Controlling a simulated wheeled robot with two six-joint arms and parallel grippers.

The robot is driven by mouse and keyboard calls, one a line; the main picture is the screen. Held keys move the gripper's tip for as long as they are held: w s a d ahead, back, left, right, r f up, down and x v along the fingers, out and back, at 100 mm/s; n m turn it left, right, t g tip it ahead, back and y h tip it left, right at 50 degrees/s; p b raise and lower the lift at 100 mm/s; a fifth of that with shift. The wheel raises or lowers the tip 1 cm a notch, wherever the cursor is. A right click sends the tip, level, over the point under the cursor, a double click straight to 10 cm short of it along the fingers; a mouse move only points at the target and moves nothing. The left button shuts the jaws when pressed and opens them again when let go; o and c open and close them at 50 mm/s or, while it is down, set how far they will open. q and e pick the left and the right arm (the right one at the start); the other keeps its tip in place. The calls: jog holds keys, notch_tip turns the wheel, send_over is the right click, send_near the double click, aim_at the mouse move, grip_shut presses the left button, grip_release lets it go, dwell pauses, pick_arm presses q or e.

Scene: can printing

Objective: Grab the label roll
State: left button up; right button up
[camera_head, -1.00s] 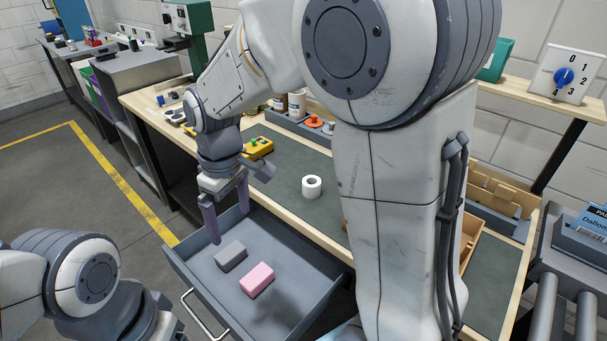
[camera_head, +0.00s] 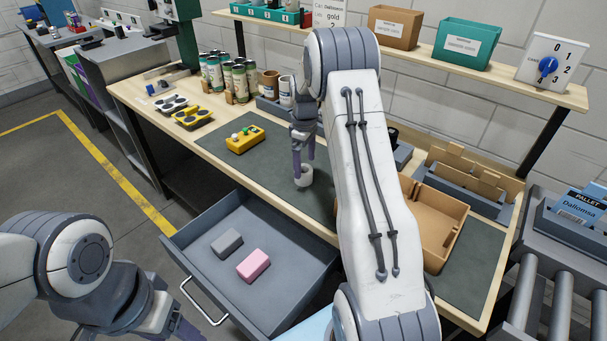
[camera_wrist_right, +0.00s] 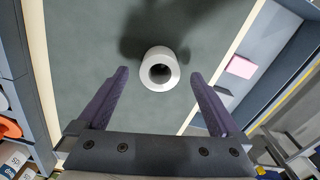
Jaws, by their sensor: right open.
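The label roll (camera_head: 303,177) is a small white ring with a dark core on the dark green mat of the workbench. It also shows in the right wrist view (camera_wrist_right: 160,70), a little beyond the fingertips and between their lines. My right gripper (camera_head: 302,160) is open above the roll and points down at it. In the right wrist view its two purple fingers (camera_wrist_right: 163,75) are spread wide, with nothing between them. My left gripper (camera_head: 172,328) is low at the bottom left, partly cut off by the picture edge, and its jaw opening is unclear.
An open drawer (camera_head: 190,235) holds a grey block (camera_head: 227,242) and a pink block (camera_head: 253,265). A yellow device (camera_head: 245,139) with green buttons sits on the mat. Several cans (camera_head: 226,78) stand behind. A brown box (camera_head: 436,228) is right of my right arm.

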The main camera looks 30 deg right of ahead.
aim_at(304, 170)
jog(key=shift+w+a+f+p, duration=0.1)
jog(key=shift+f+p, duration=0.5)
jog(key=shift+f, duration=1.75)
jog(key=c, duration=1.4)
jog(key=shift+c, duration=0.2)
